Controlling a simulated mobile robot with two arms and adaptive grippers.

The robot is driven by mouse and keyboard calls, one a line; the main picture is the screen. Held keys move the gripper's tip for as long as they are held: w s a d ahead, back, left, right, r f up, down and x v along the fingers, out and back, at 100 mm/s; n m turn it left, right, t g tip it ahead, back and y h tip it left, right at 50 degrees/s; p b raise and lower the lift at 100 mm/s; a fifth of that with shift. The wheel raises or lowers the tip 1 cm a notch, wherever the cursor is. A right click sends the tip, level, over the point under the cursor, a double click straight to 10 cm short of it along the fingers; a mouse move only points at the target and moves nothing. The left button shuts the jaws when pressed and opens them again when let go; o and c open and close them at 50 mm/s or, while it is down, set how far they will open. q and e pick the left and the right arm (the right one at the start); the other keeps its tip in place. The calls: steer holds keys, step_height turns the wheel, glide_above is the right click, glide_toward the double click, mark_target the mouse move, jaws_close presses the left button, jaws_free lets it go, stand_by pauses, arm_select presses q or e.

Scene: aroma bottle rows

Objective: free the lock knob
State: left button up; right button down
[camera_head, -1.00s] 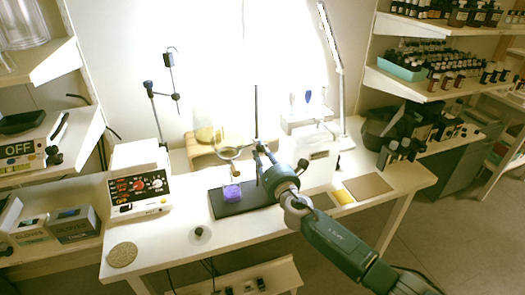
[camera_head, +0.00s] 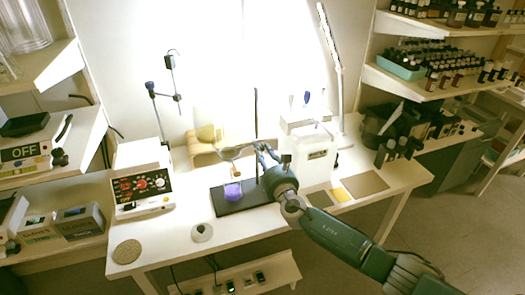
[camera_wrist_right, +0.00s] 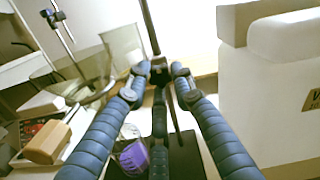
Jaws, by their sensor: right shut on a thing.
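A lab stand has a dark base (camera_head: 222,207) and a thin upright rod (camera_head: 256,105). A dark clamp with the lock knob (camera_wrist_right: 158,72) sits on the rod in the right wrist view. My right gripper (camera_head: 263,149) is at the rod; in the wrist view its blue fingers (camera_wrist_right: 160,78) close on the knob from both sides. The knob's far side is hidden. A ring (camera_head: 229,153) reaches left from the clamp, above a purple vessel (camera_head: 233,191) on the base. My left gripper is not in view.
A white box-shaped device (camera_head: 318,160) stands close to the right of the gripper. A control unit (camera_head: 143,188) with red displays stands at the left. A glass vessel (camera_wrist_right: 124,44) is behind the ring. The table's front middle is mostly clear.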

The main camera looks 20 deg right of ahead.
steer(key=shift+w+d+r+n, duration=0.1)
steer(key=shift+r+n, duration=0.1)
steer(key=shift+n, duration=0.2)
steer(key=c, duration=1.5)
jaws_free()
steer(key=shift+f, duration=0.15)
steer(key=shift+s, duration=0.2)
steer(key=s, duration=1.1)
steer(key=shift+s+d, duration=0.2)
steer(key=shift+s, duration=0.15)
